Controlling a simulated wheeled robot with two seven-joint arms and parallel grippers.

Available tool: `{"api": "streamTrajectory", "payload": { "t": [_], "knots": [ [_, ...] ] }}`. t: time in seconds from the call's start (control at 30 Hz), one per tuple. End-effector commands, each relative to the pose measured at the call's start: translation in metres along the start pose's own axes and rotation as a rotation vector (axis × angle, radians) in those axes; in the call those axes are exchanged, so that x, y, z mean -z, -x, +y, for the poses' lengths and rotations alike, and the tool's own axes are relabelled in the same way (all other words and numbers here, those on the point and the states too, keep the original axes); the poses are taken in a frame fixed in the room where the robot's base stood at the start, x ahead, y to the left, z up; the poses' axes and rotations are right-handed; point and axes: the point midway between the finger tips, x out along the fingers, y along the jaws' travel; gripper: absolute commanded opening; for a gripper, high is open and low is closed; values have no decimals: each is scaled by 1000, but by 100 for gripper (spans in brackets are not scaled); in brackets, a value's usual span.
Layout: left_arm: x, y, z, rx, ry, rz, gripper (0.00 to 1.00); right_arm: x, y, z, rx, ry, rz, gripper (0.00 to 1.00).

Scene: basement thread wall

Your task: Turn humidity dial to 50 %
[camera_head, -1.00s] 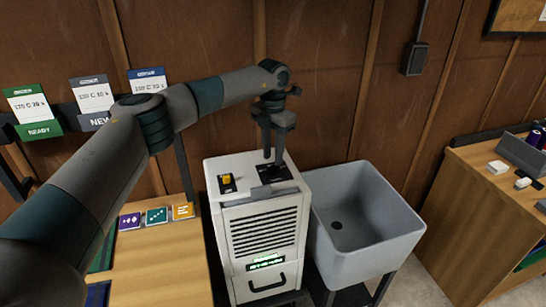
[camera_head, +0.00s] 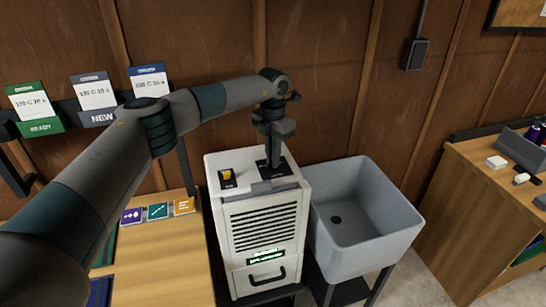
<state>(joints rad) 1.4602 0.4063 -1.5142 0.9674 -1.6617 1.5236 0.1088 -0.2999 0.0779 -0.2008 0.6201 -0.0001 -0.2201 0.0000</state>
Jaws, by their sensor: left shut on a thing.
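The white dehumidifier box (camera_head: 264,230) stands between the wooden bench and the sink. On its top a dark dial plate (camera_head: 287,168) lies at the right, and a yellow rocker switch (camera_head: 227,177) on a black plate lies at the left. My left gripper (camera_head: 273,163) points down at the dial plate and is shut on the dial knob. The gripper hides the knob and its pointer, so I cannot read the setting. A small green lit display (camera_head: 266,256) on the front is too small to read. My right gripper is not in view.
A grey sink (camera_head: 374,261) stands close on the right of the box. A wooden bench (camera_head: 165,265) with small coloured tiles (camera_head: 158,211) is on the left. Hanging cards (camera_head: 96,98) line the wall. Another bench (camera_head: 470,215) stands far right.

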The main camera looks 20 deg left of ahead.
Motion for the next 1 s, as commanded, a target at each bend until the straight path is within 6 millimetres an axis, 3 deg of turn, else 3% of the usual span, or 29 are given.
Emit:
{"api": "streamTrajectory", "payload": {
  "t": [0.47,1.0],
  "knots": [
    [0,-2,0,0,147,-1,0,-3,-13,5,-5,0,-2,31],
    [-1,-2,-2,0,621,-2,0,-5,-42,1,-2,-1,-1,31]
  ]
}}
